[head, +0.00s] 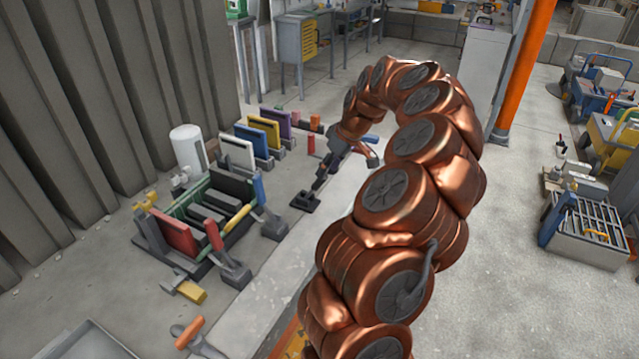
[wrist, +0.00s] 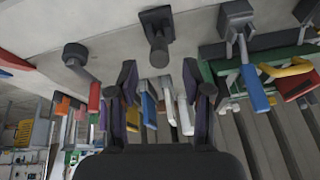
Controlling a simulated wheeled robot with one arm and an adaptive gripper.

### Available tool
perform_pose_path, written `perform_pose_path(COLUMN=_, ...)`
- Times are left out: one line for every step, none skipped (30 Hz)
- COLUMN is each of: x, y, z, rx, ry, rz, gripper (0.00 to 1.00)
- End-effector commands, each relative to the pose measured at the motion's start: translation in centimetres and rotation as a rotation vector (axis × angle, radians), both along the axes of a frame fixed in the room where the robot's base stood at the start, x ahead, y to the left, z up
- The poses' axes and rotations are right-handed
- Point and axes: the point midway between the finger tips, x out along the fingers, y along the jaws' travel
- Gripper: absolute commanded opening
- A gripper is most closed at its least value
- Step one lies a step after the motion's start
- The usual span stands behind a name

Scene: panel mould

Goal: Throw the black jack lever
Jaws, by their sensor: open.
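The black jack lever (head: 321,181) stands on a dark foot on the floor, just right of the row of coloured panels in the head view. It also shows in the wrist view (wrist: 158,44), upside down at the top centre, its shaft pointing toward my gripper. My gripper (head: 354,150) is at the end of my copper arm, close above and beside the lever. In the wrist view my gripper (wrist: 160,80) has its two dark fingers apart, with nothing held. The lever lies ahead of the gap, roughly centred; I cannot tell the exact distance.
A blue lever (head: 260,190) and a red lever (head: 214,236) stand beside the panel mould (head: 172,258). An orange-handled lever (head: 188,332) is nearer. A white cylinder (head: 187,148) stands behind the mould. An orange post (head: 523,70) rises at right. Pale floor is clear along the lever row.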

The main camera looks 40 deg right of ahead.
Motion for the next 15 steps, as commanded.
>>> perform_pose_path(x=0.0, y=-0.1, z=-0.1, rx=0.0, ry=0.001, rz=-0.002, gripper=0.49)
perform_pose_path(x=0.0, y=-0.2, z=-0.3, rx=0.0, ry=0.001, rz=-0.002, gripper=0.49)
perform_pose_path(x=0.1, y=-0.1, z=-0.4, rx=-0.001, ry=0.001, rz=-0.001, gripper=0.49)
perform_pose_path(x=0.1, y=-0.1, z=-0.6, rx=-0.001, ry=0.002, rz=-0.001, gripper=0.49)
perform_pose_path(x=0.2, y=0.0, z=-0.7, rx=0.0, ry=0.002, rz=-0.001, gripper=0.49)
perform_pose_path(x=0.3, y=0.0, z=-1.0, rx=0.0, ry=0.003, rz=-0.001, gripper=0.49)
perform_pose_path(x=0.5, y=0.1, z=-1.3, rx=0.001, ry=0.003, rz=0.0, gripper=0.49)
perform_pose_path(x=0.6, y=0.2, z=-1.6, rx=0.0, ry=0.003, rz=-0.001, gripper=0.49)
perform_pose_path(x=0.8, y=0.2, z=-2.0, rx=-0.001, ry=0.001, rz=-0.001, gripper=0.49)
perform_pose_path(x=1.0, y=0.2, z=-2.4, rx=-0.001, ry=0.0, rz=-0.003, gripper=0.49)
perform_pose_path(x=1.2, y=0.3, z=-2.8, rx=0.0, ry=0.001, rz=-0.002, gripper=0.49)
perform_pose_path(x=1.3, y=0.5, z=-3.4, rx=0.001, ry=0.003, rz=-0.001, gripper=0.49)
perform_pose_path(x=1.5, y=0.6, z=-3.8, rx=0.003, ry=0.004, rz=0.0, gripper=0.49)
perform_pose_path(x=1.7, y=0.7, z=-4.3, rx=0.004, ry=0.006, rz=0.0, gripper=0.49)
perform_pose_path(x=1.9, y=0.8, z=-4.9, rx=0.003, ry=0.003, rz=0.0, gripper=0.49)
